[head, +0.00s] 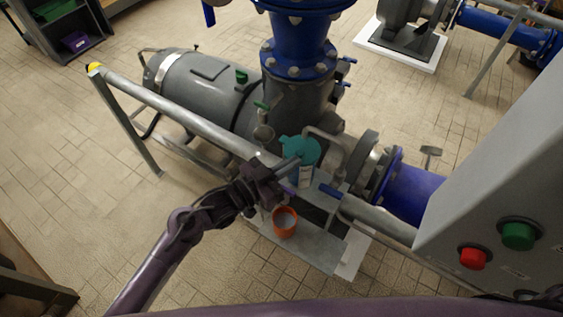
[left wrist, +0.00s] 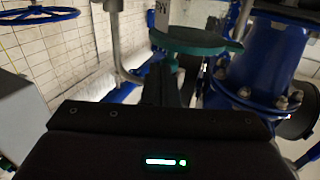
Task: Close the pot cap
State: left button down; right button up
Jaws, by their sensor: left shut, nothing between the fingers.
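A teal round cap (head: 301,150) shows in the head view beside the grey pump, above the metal shelf. It also shows in the left wrist view as a teal disc (left wrist: 197,42), seen nearly edge-on just beyond my fingers. A pot body below it is mostly hidden; I see only a pale labelled part (head: 306,176). My left gripper (head: 290,164) is shut and empty, with its fingertips at the near left side of the cap. I cannot tell whether they touch it. Its dark fingers show in the left wrist view (left wrist: 168,88). My right gripper is out of view.
A grey rail (head: 185,117) runs across in front of the pump (head: 210,90). An orange cup (head: 285,221) stands on the metal shelf (head: 318,248). A grey control panel with red (head: 473,258) and green (head: 517,235) buttons is at the right.

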pick_arm(q)
jog(key=shift+d, duration=0.45)
dwell(0.3)
